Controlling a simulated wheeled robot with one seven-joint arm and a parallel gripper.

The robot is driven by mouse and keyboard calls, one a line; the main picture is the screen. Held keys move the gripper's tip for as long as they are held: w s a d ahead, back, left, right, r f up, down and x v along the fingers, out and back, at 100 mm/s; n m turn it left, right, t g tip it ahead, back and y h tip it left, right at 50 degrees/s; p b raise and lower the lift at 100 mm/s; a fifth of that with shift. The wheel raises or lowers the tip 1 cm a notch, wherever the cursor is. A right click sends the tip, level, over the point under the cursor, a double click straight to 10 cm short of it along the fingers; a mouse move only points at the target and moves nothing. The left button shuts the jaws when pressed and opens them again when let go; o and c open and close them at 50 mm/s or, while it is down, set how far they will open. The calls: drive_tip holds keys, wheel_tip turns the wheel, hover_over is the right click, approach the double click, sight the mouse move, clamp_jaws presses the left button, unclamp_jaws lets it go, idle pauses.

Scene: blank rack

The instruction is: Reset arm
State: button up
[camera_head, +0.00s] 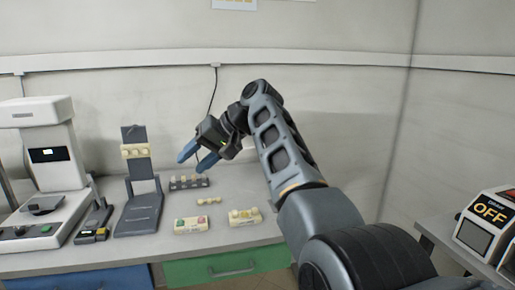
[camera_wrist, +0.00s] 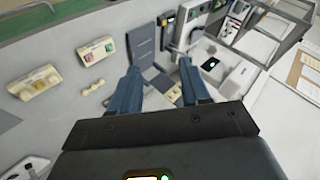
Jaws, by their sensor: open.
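My gripper (camera_head: 194,158) is raised above the bench in the head view, its two blue fingers apart and nothing between them. In the wrist view my gripper (camera_wrist: 158,92) shows both blue fingers spread, with bench items beyond. My arm reaches in from the lower right of the head view and bends at a raised elbow. The fingers are clear of the dark rack (camera_head: 189,183), which stands on the bench below them.
The bench (camera_head: 240,236) holds a large white device (camera_head: 58,160), a grey stand (camera_head: 138,215), and two cream blocks with knobs, the left block (camera_head: 191,225) and the right block (camera_head: 245,217). A machine marked OFF (camera_head: 490,212) stands at far right.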

drive_tip(key=s+d+f+m+t+h, duration=0.15)
drive_tip(key=d+f, duration=0.45)
drive_tip(key=f, duration=0.6)
drive_tip(key=s+d+f+m+t+h, duration=0.1)
drive_tip(key=s+d+f+m+t, duration=0.3)
drive_tip(key=f, duration=0.9)
drive_tip(key=s+d+f+t+h, duration=0.2)
drive_tip(key=s+d+f+h, duration=0.1)
drive_tip(key=s+d+f, duration=1.15)
drive_tip(key=s+d+r+t+h, duration=0.15)
drive_tip(key=s+d, duration=0.35)
drive_tip(key=s, duration=0.7)
drive_tip(key=s+d+r+t+h, duration=0.15)
drive_tip(key=s+d, duration=0.25)
drive_tip(key=s, duration=0.7)
drive_tip(key=s+d+r+n+t+h, duration=0.1)
drive_tip(key=s+d+r+t, duration=0.1)
drive_tip(key=s+r, duration=1.4)
wheel_tip(320, 180, up, 4)
drive_tip(key=shift+s+d+f+t, duration=0.1)
drive_tip(key=shift+s+d+t, duration=0.1)
drive_tip(key=shift+t, duration=0.25)
